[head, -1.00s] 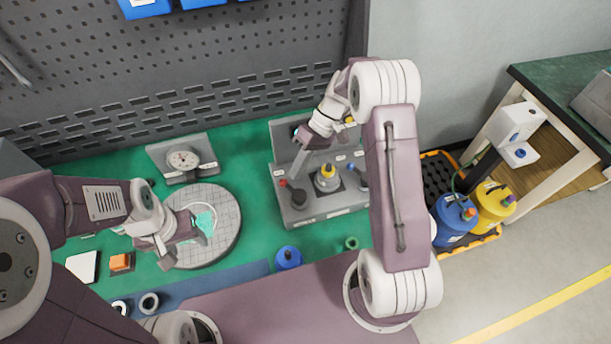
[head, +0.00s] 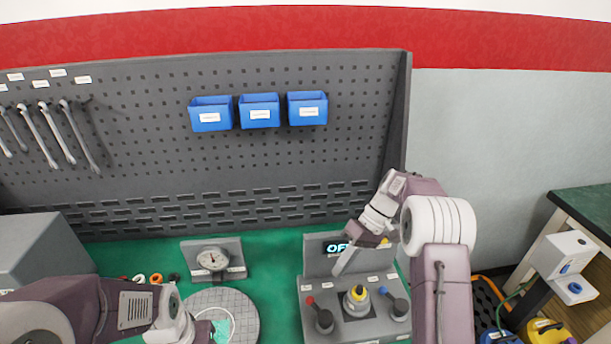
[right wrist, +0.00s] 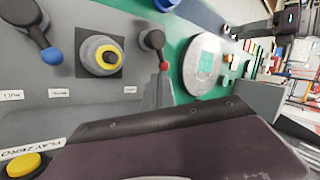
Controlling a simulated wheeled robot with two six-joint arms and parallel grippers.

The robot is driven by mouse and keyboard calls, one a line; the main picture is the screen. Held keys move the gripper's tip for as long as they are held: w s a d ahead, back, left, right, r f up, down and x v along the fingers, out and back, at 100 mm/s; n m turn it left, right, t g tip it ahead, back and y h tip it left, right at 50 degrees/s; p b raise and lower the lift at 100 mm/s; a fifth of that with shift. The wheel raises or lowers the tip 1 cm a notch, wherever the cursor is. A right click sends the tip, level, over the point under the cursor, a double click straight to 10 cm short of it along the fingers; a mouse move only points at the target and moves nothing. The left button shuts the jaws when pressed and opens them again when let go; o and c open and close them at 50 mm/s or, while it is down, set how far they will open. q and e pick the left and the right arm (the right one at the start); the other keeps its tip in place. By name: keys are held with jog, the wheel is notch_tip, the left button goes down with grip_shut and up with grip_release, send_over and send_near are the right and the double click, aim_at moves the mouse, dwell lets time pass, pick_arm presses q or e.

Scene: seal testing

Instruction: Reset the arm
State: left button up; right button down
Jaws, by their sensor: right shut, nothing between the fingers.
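My right gripper (head: 345,262) is shut and empty. It hangs in front of the upright back panel of the grey test station (head: 312,262), whose display (head: 335,247) reads "OFF" and is partly covered by it. In the right wrist view the shut gripper (right wrist: 170,128) fills the lower part. The station has a yellow-topped round fixture (head: 358,293) between a red-tipped lever (head: 323,320) and a blue-tipped lever (head: 398,305). A yellow button (right wrist: 25,164) shows beside the gripper.
A dial gauge (head: 212,260) stands behind the round grey plate (head: 245,310) on the green mat (head: 283,265). A pegboard (head: 250,160) with blue bins (head: 259,110) rises behind. Blue (head: 497,337) and yellow (head: 548,332) bottles stand at right.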

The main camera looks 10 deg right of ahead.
jog(key=s+a+r+n+h, duration=0.1)
jog(key=s+a+r+h, duration=0.3)
jog(key=s, duration=0.5)
jog(key=s+d+f+m+t+h, duration=0.2)
jog(key=s+d+f+m+t, duration=0.2)
jog(key=f, duration=0.4)
jog(key=shift+s+d+m+h, duration=0.3)
jog(key=shift+s+d+m, duration=0.25)
jog(key=shift+s+m, duration=0.6)
jog(key=shift+s, duration=0.1)
